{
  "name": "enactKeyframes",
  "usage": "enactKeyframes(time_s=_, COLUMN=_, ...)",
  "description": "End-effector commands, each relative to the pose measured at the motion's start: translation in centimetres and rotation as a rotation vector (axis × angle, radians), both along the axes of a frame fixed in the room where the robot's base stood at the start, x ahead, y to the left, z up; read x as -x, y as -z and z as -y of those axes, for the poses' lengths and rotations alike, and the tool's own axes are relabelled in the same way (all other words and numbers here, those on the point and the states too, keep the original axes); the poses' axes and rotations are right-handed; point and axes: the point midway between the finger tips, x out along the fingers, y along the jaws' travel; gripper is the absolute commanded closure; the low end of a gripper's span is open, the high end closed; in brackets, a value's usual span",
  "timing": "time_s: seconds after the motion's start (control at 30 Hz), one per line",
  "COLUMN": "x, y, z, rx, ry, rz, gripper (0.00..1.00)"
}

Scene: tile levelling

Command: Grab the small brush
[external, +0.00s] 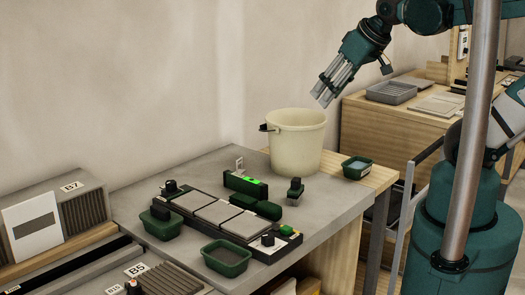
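My gripper (325,94) hangs in the air above and a little right of the cream bucket (298,144), tilted down to the left. Its grey fingers point down and nothing shows between them. The view is too small to tell how far apart they are. No object is clearly recognisable as the small brush. A small dark upright piece (295,191) with a block-like base stands on the grey tabletop in front of the bucket; it may be the brush, but I cannot be sure. My gripper is well above it, apart from everything.
A black tray with grey tiles (218,213) lies mid-table, with a green level-like device (245,185) behind it. Green tubs stand at the front (226,258), left (161,223) and right of the bucket (356,168). A metal pole (470,140) crosses the view at right.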

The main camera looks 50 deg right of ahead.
Motion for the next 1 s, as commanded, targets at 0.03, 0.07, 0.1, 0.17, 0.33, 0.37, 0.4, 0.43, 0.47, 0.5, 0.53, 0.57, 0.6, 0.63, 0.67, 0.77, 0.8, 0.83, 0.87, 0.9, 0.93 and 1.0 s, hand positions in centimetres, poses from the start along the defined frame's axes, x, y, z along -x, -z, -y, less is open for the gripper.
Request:
enactKeyframes(time_s=0.03, x=-0.1, y=0.1, z=-0.1, rx=-0.002, ry=0.003, rz=-0.003, gripper=0.62)
enactKeyframes(time_s=0.07, x=-0.1, y=0.2, z=-0.1, rx=-0.004, ry=0.006, rz=-0.006, gripper=0.62)
enactKeyframes(time_s=0.1, x=-0.2, y=0.3, z=-0.2, rx=-0.009, ry=0.012, rz=-0.01, gripper=0.62)
enactKeyframes(time_s=0.17, x=-0.3, y=0.6, z=-0.4, rx=-0.017, ry=0.025, rz=-0.019, gripper=0.62)
enactKeyframes(time_s=0.33, x=-0.8, y=1.7, z=-1.0, rx=-0.049, ry=0.087, rz=-0.061, gripper=0.62)
enactKeyframes(time_s=0.37, x=-0.9, y=2.0, z=-1.1, rx=-0.056, ry=0.102, rz=-0.071, gripper=0.62)
enactKeyframes(time_s=0.4, x=-1.1, y=2.4, z=-1.3, rx=-0.066, ry=0.123, rz=-0.083, gripper=0.62)
enactKeyframes(time_s=0.43, x=-1.2, y=2.7, z=-1.4, rx=-0.071, ry=0.139, rz=-0.093, gripper=0.62)
enactKeyframes(time_s=0.47, x=-1.3, y=3.0, z=-1.6, rx=-0.078, ry=0.157, rz=-0.103, gripper=0.62)
enactKeyframes(time_s=0.5, x=-1.5, y=3.4, z=-1.8, rx=-0.088, ry=0.181, rz=-0.116, gripper=0.62)
enactKeyframes(time_s=0.53, x=-1.6, y=3.7, z=-1.9, rx=-0.094, ry=0.2, rz=-0.126, gripper=0.62)
enactKeyframes(time_s=0.57, x=-1.7, y=4.0, z=-2.1, rx=-0.1, ry=0.219, rz=-0.135, gripper=0.62)
enactKeyframes(time_s=0.6, x=-1.8, y=4.4, z=-2.3, rx=-0.106, ry=0.243, rz=-0.148, gripper=0.62)
enactKeyframes(time_s=0.63, x=-2.0, y=4.7, z=-2.4, rx=-0.111, ry=0.262, rz=-0.157, gripper=0.62)
enactKeyframes(time_s=0.67, x=-2.1, y=5.0, z=-2.6, rx=-0.117, ry=0.282, rz=-0.165, gripper=0.62)
enactKeyframes(time_s=0.77, x=-2.4, y=6.1, z=-3.1, rx=-0.13, ry=0.348, rz=-0.192, gripper=0.62)
enactKeyframes(time_s=0.8, x=-2.6, y=6.5, z=-3.3, rx=-0.135, ry=0.375, rz=-0.202, gripper=0.62)
enactKeyframes(time_s=0.83, x=-2.7, y=6.8, z=-3.4, rx=-0.138, ry=0.395, rz=-0.209, gripper=0.62)
enactKeyframes(time_s=0.87, x=-2.8, y=7.1, z=-3.6, rx=-0.141, ry=0.416, rz=-0.218, gripper=0.62)
enactKeyframes(time_s=0.9, x=-2.9, y=7.5, z=-3.8, rx=-0.145, ry=0.443, rz=-0.225, gripper=0.62)
enactKeyframes(time_s=0.93, x=-3.0, y=7.8, z=-3.9, rx=-0.147, ry=0.465, rz=-0.232, gripper=0.62)
enactKeyframes(time_s=1.0, x=-3.2, y=8.6, z=-4.3, rx=-0.152, ry=0.514, rz=-0.244, gripper=0.62)
